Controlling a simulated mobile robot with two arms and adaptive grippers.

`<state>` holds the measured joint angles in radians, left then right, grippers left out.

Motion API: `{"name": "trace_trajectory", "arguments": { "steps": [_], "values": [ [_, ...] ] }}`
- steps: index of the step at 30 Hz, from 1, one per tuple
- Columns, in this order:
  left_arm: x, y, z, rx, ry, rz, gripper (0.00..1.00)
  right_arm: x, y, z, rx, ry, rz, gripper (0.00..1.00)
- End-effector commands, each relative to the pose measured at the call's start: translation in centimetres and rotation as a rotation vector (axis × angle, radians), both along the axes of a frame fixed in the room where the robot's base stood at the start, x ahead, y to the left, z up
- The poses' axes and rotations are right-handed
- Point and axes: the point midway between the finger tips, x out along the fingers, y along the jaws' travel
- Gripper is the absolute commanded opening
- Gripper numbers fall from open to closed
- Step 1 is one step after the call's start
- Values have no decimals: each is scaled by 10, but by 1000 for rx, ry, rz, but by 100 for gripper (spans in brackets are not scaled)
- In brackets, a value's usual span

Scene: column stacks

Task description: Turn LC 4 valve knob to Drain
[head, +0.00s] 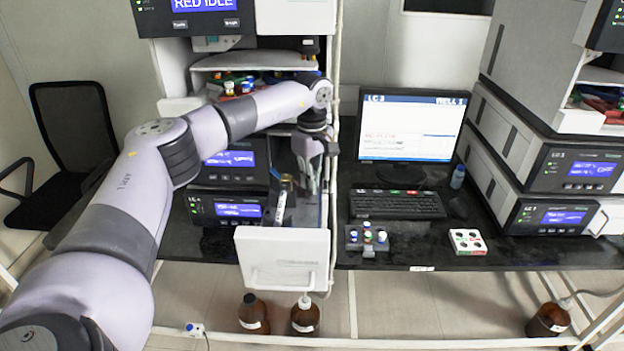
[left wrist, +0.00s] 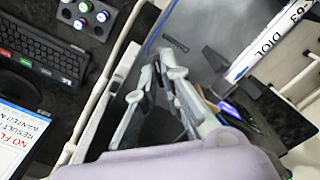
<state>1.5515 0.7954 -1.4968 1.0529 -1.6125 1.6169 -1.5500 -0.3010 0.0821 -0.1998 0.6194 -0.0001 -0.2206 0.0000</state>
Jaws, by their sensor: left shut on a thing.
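My left gripper (head: 312,185) reaches down into the opened drawer of the left instrument stack, beside an upright column tube (head: 282,205). In the left wrist view its fingers (left wrist: 152,82) come close together. They are shut on a small dark thing that appears to be the valve knob; the fingers mostly hide it, and its pointer and any Drain mark cannot be read. The white drawer front (head: 283,268) stands out toward me. In the left wrist view the column tube (left wrist: 266,42) lies to the right of the fingers, apart from them. My right gripper is not in view.
A monitor (head: 410,128), keyboard (head: 396,204), vial rack (head: 367,239) and white tray (head: 467,242) are right of the drawer. A white upright post (head: 334,120) stands close by the gripper. Brown bottles (head: 305,316) stand below. More instruments (head: 550,165) are at right.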

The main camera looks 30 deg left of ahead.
Motion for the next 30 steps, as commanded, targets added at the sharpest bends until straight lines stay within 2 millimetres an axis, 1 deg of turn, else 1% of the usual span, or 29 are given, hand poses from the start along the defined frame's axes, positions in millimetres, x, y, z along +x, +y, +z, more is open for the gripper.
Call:
{"name": "trace_trajectory", "arguments": {
  "steps": [8, 14, 20, 30],
  "values": [
    [0, 0, 1, -1, -2, 22, 0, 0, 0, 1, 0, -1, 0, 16],
    [0, 0, 2, -1, -1, 105, 0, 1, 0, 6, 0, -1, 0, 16],
    [0, -1, 2, -2, -1, 261, 0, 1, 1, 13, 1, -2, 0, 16],
    [0, 0, 2, -1, -1, 583, 0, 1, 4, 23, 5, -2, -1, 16]
  ]
}}
